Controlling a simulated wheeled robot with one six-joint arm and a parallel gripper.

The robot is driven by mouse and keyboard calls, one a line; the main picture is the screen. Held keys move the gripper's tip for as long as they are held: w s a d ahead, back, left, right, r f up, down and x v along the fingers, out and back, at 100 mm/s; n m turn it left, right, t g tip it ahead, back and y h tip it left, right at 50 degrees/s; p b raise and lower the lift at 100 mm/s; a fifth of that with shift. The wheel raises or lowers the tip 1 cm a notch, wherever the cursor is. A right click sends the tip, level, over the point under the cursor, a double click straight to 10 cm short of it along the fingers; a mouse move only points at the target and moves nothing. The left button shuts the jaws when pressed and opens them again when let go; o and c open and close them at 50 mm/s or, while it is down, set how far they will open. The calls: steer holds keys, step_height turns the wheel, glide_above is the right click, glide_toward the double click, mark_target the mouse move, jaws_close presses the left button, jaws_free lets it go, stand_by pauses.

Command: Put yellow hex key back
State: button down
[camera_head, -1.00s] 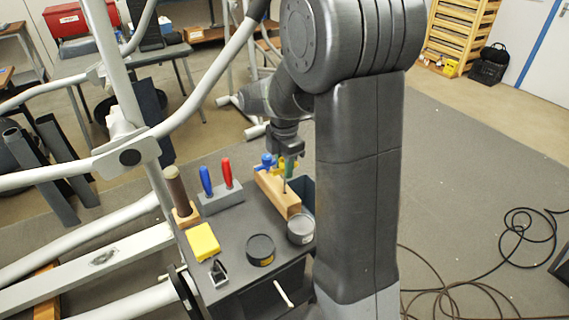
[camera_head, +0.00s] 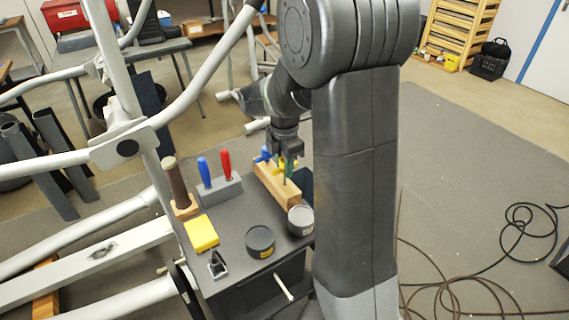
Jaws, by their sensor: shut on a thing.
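A wooden block holder (camera_head: 274,186) stands at the back right of the dark cart top. A blue-handled key (camera_head: 263,156) is at its far left end and a green-handled key (camera_head: 289,170) stands upright in it. My gripper (camera_head: 287,156) points down right over the block, shut on the yellow hex key (camera_head: 295,163). Only a bit of the yellow shows beside the fingers and the green handle. Its lower end is hidden, so I cannot tell if it sits in a hole.
A grey stand with blue and red screwdrivers (camera_head: 219,190), a brown-handled tool (camera_head: 178,185), a yellow box (camera_head: 201,233) and two round tins (camera_head: 260,241) share the cart top (camera_head: 230,262). White machine tubes (camera_head: 150,125) rise at the left. Floor at right is open, with cables.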

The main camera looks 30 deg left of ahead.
steer(key=shift+f, duration=0.1)
steer(key=shift+f+b, duration=0.55)
steer(key=shift+f, duration=0.3)
steer(key=shift+f, duration=0.15)
steer(key=shift+f+b, duration=0.3)
steer(key=shift+f, duration=0.05)
steer(key=c, duration=1)
jaws_free()
steer(key=shift+c, duration=0.2)
steer(key=shift+r, duration=0.1)
